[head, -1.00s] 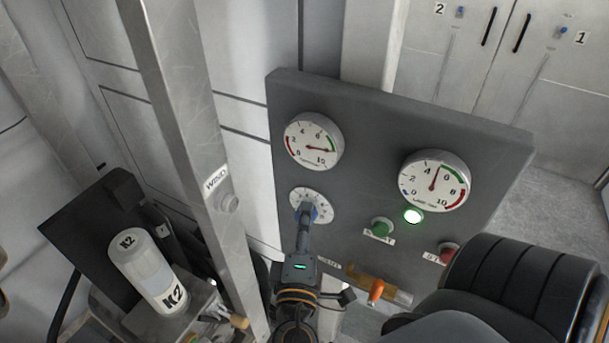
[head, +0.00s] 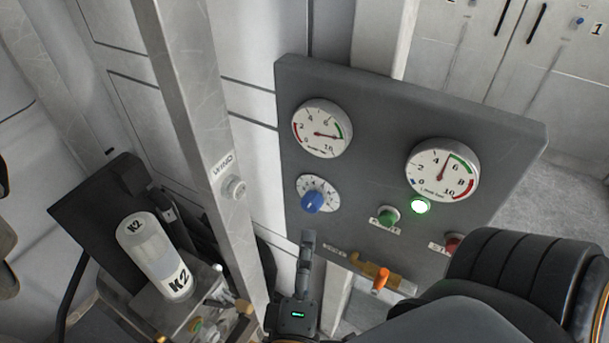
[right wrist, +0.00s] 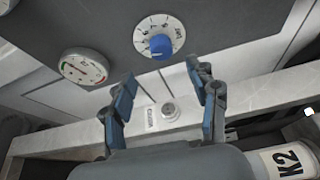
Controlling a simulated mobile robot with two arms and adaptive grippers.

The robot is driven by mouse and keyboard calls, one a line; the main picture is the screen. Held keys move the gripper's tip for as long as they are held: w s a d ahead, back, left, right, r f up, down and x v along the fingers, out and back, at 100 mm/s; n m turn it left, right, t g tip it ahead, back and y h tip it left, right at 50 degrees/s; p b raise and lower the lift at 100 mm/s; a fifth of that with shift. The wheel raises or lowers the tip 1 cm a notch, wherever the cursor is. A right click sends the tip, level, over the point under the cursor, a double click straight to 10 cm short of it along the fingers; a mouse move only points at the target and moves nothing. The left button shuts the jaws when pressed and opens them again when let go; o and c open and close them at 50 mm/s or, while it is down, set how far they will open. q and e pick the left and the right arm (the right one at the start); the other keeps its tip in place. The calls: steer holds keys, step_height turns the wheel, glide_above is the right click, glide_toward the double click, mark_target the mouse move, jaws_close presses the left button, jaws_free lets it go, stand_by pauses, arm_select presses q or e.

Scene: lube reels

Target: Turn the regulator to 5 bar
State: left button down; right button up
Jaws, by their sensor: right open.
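The regulator is a blue knob (head: 313,201) on a white numbered dial (head: 331,186), on the grey panel (head: 375,100). The knob also shows in the right wrist view (right wrist: 161,47). The line gauge (head: 442,170) has its needle between 4 and 6, near 5. My right gripper (head: 308,240) is below the knob in the head view and apart from it. In the right wrist view its two fingers (right wrist: 160,76) are spread with nothing between them, and the knob lies beyond their tips. My left gripper is not seen.
A second gauge (head: 321,128) is above the dial. A green button (head: 389,215), a lit lamp (head: 420,206) and a red button (head: 453,242) are to the right. An orange-handled valve (head: 381,280) is below. A metal post (head: 195,120) and a K2 cylinder (head: 155,257) stand left.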

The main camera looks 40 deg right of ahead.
steer(key=shift+v, duration=1.2)
steer(key=a+f+n+g+y, duration=0.2)
steer(key=a+f+y, duration=0.15)
steer(key=f, duration=1.45)
steer(key=a+f+n+g+y, duration=0.25)
steer(key=f+y, duration=0.25)
steer(key=f, duration=1.3)
steer(key=s+d+f+m+g+y, duration=0.2)
steer(key=s+d+f+m, duration=0.3)
steer(key=s+f, duration=0.5)
steer(key=s+d+f+m+g+y, duration=0.2)
steer(key=s+d+f+m+g, duration=0.3)
steer(key=s+f, duration=0.5)
step_height(320, 180, down, 4)
steer(key=shift+d+r, duration=0.1)
steer(key=shift+d, duration=0.3)
